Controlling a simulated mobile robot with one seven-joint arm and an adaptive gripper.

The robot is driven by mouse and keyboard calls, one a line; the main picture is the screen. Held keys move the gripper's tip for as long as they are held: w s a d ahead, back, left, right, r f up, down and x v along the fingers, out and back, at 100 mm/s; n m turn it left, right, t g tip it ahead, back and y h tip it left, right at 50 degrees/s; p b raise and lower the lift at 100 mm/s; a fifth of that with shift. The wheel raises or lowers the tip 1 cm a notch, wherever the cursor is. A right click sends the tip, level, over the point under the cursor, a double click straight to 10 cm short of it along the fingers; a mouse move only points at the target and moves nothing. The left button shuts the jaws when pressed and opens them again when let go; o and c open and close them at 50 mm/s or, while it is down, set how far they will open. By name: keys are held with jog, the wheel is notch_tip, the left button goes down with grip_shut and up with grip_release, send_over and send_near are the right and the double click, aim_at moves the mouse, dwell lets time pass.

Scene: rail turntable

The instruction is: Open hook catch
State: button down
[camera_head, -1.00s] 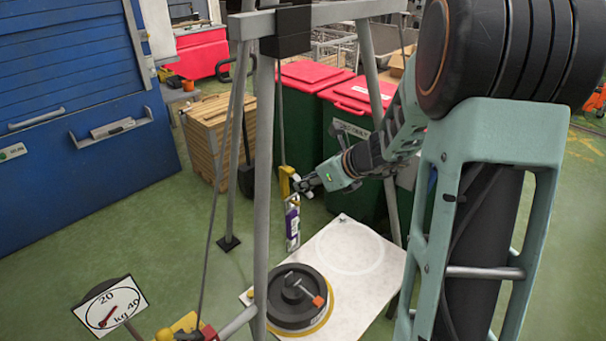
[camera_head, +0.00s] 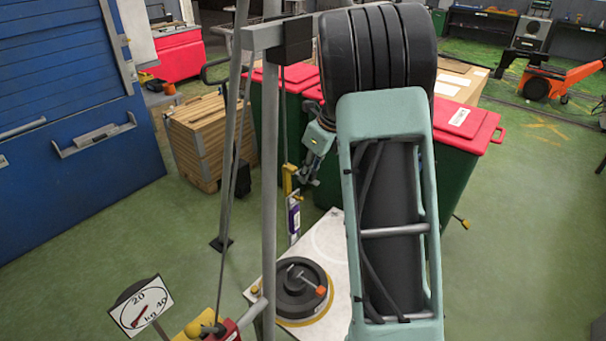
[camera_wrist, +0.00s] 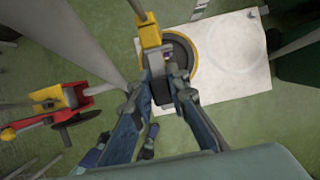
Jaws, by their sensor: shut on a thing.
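A yellow hook block (camera_head: 289,177) hangs from a cable inside the grey frame; a purple-and-white piece (camera_head: 294,214) hangs just below it. My gripper (camera_head: 305,176) is at the right side of the hook block, partly hidden behind my own arm. In the wrist view the yellow hook block (camera_wrist: 149,32) is just beyond my fingers. My gripper (camera_wrist: 168,84) is shut there on a small dark grey part below the yellow block, which I take to be the hook catch. The fingers hide most of the catch, so its position cannot be told.
A dark round weight (camera_head: 298,290) with an orange-tipped handle stands on a white board (camera_head: 330,240) below. Grey frame legs (camera_head: 269,150) stand close by. Green bins with red lids (camera_head: 466,125) are behind. A dial scale (camera_head: 141,306) and red-yellow mechanism (camera_head: 222,328) are at front left.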

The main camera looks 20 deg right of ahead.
aim_at(313, 172)
jog(key=shift+w+r+g+h, duration=0.15)
jog(key=shift+r+g+h, duration=0.15)
jog(key=shift+g, duration=0.2)
dwell(0.3)
jog(key=c, duration=1.8)
grip_release()
jog(key=shift+c, duration=0.2)
jog(key=v, duration=0.7)
jog(key=shift+r, duration=0.2)
